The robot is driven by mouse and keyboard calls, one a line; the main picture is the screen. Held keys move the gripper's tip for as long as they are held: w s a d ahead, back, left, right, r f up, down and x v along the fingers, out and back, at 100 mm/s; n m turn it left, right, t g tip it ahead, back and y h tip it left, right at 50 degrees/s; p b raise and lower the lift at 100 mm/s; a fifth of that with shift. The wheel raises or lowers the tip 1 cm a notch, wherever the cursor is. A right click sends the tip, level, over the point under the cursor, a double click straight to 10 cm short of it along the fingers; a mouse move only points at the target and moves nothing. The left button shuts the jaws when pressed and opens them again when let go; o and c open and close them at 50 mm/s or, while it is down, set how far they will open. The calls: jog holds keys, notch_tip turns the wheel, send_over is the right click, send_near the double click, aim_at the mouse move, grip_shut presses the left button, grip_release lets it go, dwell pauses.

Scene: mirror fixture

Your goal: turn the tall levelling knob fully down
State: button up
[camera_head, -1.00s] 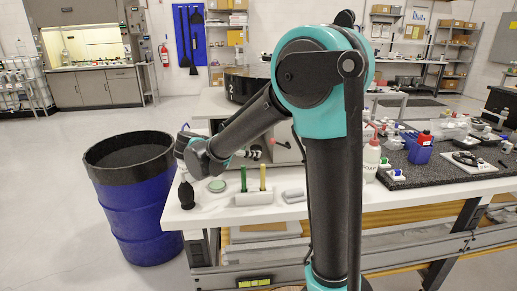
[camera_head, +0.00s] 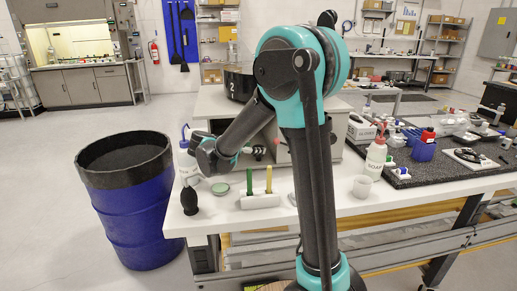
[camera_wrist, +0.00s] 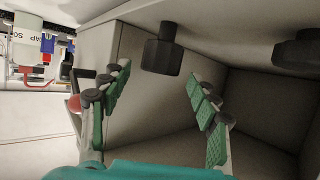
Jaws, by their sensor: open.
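In the wrist view a black knob (camera_wrist: 163,52) hangs from the underside of a grey plate, beyond and slightly above my fingertips. A second dark knob (camera_wrist: 299,50) hangs further right, outside my fingers. I cannot tell from their visible parts which is the tall levelling knob. My gripper (camera_wrist: 157,79) is open, its green-padded fingers spread apart with nothing between them. The near knob lines up with the gap and appears untouched. In the head view my arm reaches down to the grey fixture (camera_head: 215,104) on the bench; the knobs are not clear there.
A red-ended lever (camera_wrist: 74,103) is close to my left finger. Grey fixture walls stand behind and right of the fingers. On the white bench (camera_head: 330,212) are a green and a yellow cylinder in a holder (camera_head: 260,201), and a soap bottle (camera_head: 376,162). A blue barrel (camera_head: 130,215) stands left.

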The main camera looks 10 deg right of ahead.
aim_at(259, 146)
jog(key=shift+x, duration=1.95)
jog(key=shift+c, duration=0.3)
jog(key=c, duration=1.1)
jog(key=shift+m+g+h, duration=0.6)
jog(key=shift+m+g, duration=0.5)
jog(key=shift+g, duration=0.1)
jog(key=shift+s+m+g+h, duration=0.1)
jog(key=shift+m+g+h, duration=0.4)
jog(key=shift+m+g, duration=0.8)
jog(key=o, duration=1.2)
jog(key=shift+c, duration=0.2)
jog(key=shift+n, duration=0.3)
